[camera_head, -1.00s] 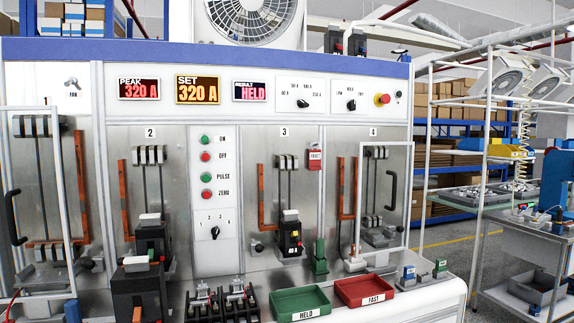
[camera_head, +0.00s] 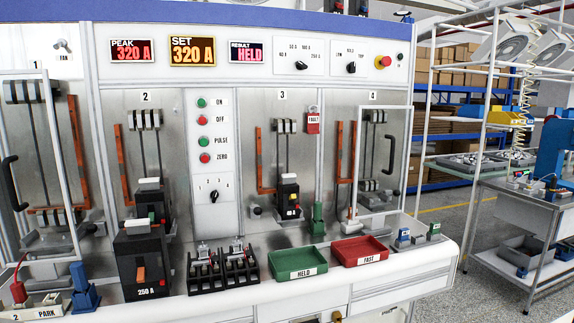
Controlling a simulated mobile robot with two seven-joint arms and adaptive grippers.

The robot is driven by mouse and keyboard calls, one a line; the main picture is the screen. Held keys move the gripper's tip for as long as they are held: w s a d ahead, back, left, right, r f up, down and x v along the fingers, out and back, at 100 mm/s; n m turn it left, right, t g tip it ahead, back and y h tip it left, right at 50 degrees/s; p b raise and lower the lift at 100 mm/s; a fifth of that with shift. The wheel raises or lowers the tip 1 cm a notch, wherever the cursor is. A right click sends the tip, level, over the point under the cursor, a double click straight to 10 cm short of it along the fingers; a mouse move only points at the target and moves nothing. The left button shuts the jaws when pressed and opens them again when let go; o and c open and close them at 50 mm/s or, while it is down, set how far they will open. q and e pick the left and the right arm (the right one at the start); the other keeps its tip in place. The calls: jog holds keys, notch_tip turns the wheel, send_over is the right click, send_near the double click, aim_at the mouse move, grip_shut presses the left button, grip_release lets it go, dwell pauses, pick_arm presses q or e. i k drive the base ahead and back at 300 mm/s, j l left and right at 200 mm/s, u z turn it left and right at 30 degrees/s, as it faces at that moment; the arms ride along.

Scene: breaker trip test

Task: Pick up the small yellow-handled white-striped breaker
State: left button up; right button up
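A small black breaker (camera_head: 288,200) with a white top and a pale label on its front stands upright in bay 3 of the test panel. Its handle is too small for me to tell its colour. A larger black breaker (camera_head: 151,207) with a white top stands in bay 2, partly hidden. In front of it, a big black breaker (camera_head: 143,270) marked 250 A, with an orange handle, stands on the bench. I cannot clearly make out a yellow handle with white stripes on any breaker. Neither of my grippers is in view.
A green HELD tray (camera_head: 297,262) and a red FAST tray (camera_head: 360,251) lie empty on the bench. Black terminal blocks (camera_head: 222,270) stand left of them. A PARK holder (camera_head: 38,308) with a red lead is at the lower left. Open frame doors stand at bays 1 and 4.

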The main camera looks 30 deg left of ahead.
aim_at(287, 210)
jog(key=u, duration=1.3)
